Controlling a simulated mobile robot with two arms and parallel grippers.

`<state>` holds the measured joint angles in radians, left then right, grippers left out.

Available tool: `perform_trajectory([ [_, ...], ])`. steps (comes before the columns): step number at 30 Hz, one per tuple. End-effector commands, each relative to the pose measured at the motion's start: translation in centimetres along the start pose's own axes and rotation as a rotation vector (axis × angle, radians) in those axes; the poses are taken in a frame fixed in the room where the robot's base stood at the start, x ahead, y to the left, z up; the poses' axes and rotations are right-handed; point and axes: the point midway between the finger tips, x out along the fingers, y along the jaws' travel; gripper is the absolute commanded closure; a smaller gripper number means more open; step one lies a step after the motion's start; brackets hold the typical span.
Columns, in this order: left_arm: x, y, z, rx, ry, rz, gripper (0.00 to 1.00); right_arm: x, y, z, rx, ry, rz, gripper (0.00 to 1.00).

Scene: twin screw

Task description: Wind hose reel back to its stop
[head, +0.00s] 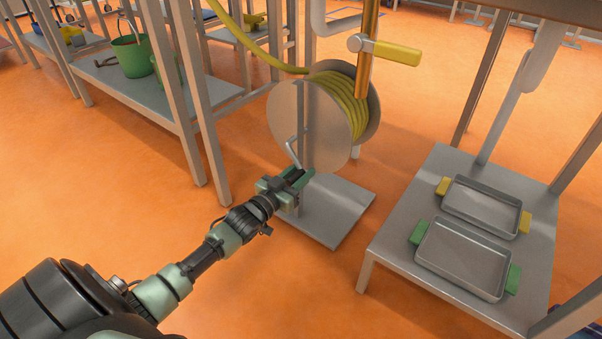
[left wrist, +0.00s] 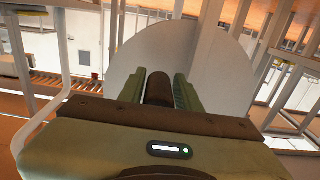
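The hose reel (head: 287,122) stands upright on a grey base plate (head: 343,205), with yellow hose (head: 346,100) wound between its two round grey discs. A bent metal crank (head: 291,150) is on the near disc, its arm running down to a dark grip. My left gripper (head: 293,178) is at the lower end of the crank. In the left wrist view, its two green fingers lie close along both sides of the dark crank grip (left wrist: 159,88), with the pale reel disc (left wrist: 190,50) behind. The grip's far end is hidden. My right gripper is not in view.
A brass pipe with a yellow-handled valve (head: 397,52) rises beside the reel. A shelf with a green bucket (head: 132,56) stands at the left. A low grey table (head: 448,172) at the right holds two metal trays (head: 462,258). Open orange floor lies in front.

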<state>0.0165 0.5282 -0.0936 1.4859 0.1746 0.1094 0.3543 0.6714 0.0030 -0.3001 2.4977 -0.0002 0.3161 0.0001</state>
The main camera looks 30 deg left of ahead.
Motion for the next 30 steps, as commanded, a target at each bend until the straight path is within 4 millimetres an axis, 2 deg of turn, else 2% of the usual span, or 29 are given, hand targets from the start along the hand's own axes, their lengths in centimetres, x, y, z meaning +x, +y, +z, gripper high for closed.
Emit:
perform_trajectory([
  [1, -0.01, 0.15, -0.01, 0.0, 0.001, 0.003, 0.87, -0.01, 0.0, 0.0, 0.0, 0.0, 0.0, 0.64],
  [2, -0.01, 0.17, -0.01, 0.001, 0.001, 0.003, 0.96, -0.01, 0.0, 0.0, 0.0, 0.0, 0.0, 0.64],
  [3, -0.01, 0.19, 0.0, 0.001, 0.001, 0.003, 1.0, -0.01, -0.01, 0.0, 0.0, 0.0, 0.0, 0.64],
  [30, -0.03, 0.61, -0.01, 0.004, 0.004, 0.011, 1.0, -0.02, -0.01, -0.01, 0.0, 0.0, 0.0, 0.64],
])
